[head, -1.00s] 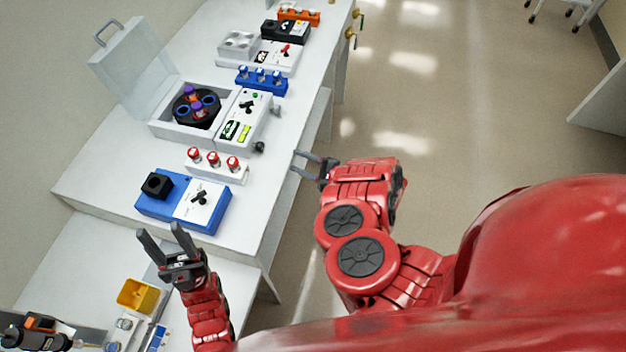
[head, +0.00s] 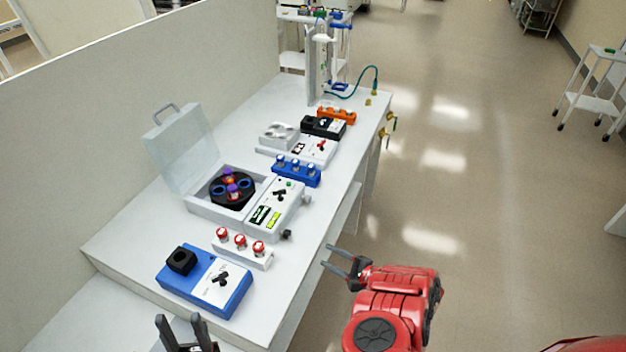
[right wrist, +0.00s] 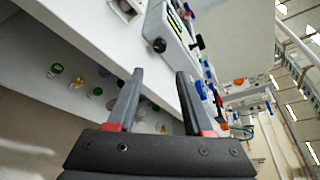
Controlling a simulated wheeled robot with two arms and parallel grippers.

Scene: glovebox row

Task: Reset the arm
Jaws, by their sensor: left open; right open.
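My left gripper (head: 184,330) is at the bottom edge of the head view, in front of the blue device. Its fingers are apart with nothing between them, and its arm is mostly out of frame. My right gripper (head: 342,261) is beside the right edge of the white bench (head: 130,240), over the floor side, with its fingers apart and empty. In the right wrist view the two fingers of the right gripper (right wrist: 158,100) point toward the bench edge, with nothing held between them.
On the bench stand a blue device (head: 207,283), a white rack with red-capped tubes (head: 243,252), an open-lidded centrifuge (head: 200,208), a blue rack (head: 297,174) and an orange rack (head: 336,115). Bottles (right wrist: 97,92) show below the bench top. The aisle floor (head: 450,200) is clear.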

